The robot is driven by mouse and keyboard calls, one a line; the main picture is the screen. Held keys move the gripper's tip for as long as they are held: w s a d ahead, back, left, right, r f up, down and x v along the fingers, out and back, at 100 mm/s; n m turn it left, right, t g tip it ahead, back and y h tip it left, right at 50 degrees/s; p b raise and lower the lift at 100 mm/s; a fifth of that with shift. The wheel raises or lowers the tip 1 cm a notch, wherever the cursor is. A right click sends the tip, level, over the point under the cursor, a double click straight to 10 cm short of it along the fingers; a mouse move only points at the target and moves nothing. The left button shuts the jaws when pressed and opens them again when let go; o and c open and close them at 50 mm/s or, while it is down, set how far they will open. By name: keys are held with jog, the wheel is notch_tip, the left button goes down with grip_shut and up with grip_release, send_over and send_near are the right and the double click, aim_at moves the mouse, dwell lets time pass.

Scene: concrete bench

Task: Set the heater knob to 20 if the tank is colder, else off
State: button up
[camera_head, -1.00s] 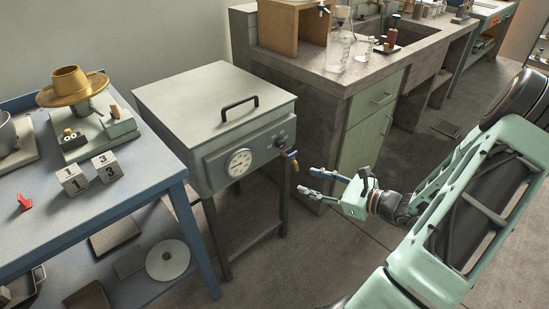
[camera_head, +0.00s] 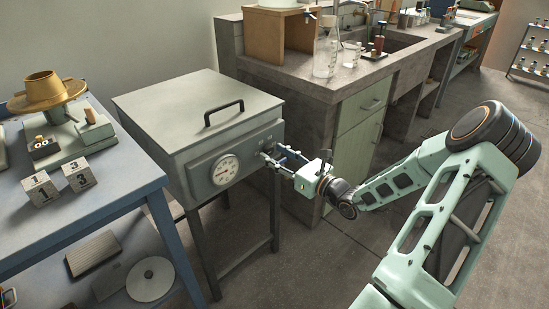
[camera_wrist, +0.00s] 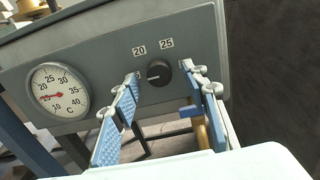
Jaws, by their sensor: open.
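The tank (camera_head: 160,115) is a grey-green lidded box on dark legs. Its dial gauge (camera_wrist: 58,92) has a red needle pointing left, at about the 15 mark, below 20; the gauge also shows in the head view (camera_head: 225,169). The black heater knob (camera_wrist: 158,73) sits right of the gauge, below the labels 20 (camera_wrist: 139,50) and 25 (camera_wrist: 166,43). Its pale mark seems to point left. No off label shows. My gripper (camera_wrist: 166,82) is open, its blue-padded fingers to the left and right of the knob, apart from it. In the head view my gripper (camera_head: 273,155) is at the tank's front panel.
A brass-coloured tap part (camera_wrist: 200,130) shows behind the right finger, below the panel. A blue table (camera_head: 80,215) with number blocks (camera_head: 78,178) stands left of the tank. A concrete bench (camera_head: 330,85) with glassware stands behind right.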

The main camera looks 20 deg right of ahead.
jog(key=shift+w+a, duration=0.15)
jog(key=shift+w, duration=0.15)
grip_shut()
jog(key=shift+r, duration=0.1)
